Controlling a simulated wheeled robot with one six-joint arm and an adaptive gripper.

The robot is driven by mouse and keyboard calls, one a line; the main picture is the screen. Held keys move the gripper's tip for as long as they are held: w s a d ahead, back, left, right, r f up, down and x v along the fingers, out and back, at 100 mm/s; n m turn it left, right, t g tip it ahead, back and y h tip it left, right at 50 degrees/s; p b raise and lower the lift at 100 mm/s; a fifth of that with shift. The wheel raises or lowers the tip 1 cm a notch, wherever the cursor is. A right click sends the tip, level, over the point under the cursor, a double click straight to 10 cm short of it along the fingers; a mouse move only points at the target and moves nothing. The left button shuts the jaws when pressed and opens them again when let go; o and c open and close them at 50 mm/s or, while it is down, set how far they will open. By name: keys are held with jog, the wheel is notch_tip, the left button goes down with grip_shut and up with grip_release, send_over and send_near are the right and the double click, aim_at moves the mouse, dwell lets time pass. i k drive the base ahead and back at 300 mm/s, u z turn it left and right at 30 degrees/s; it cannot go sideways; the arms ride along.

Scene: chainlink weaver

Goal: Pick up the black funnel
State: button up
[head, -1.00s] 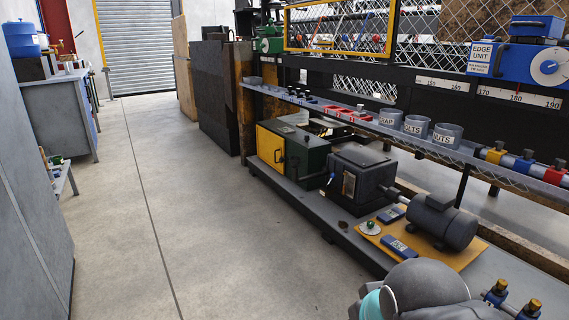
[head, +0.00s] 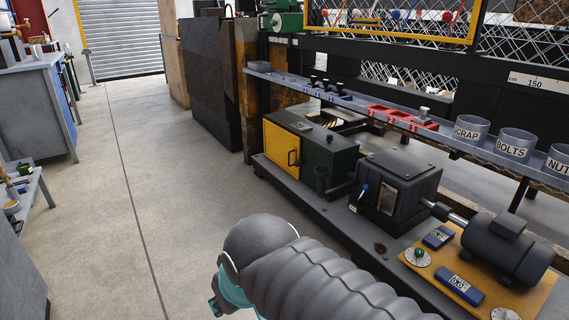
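I cannot make out the black funnel for certain. A small dark cup-like shape (head: 322,179) stands against the front of the green and yellow cabinet (head: 338,160) on the lower shelf; it is too small to identify. A small dark lump (head: 380,248) lies on the same shelf in front of the black box machine, its form unclear. My grey sleeved arm with a teal band crosses the bottom middle of the head view. My gripper's fingers do not show, and part of the lower shelf is hidden behind the arm.
The lower shelf (head: 310,208) also holds a black box machine (head: 398,180) and a grey motor (head: 507,248) on a yellow plate. Above, a narrow rack carries red trays (head: 400,117) and labelled cups (head: 515,144). The floor (head: 105,200) at left is open; a grey bench (head: 36,105) stands beyond.

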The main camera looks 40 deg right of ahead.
aim_at(322, 176)
jog(key=z, duration=0.45)
jog(key=i, duration=1.35)
jog(key=z, duration=1.15)
jog(key=i, duration=0.45)
jog(key=z, duration=0.3)
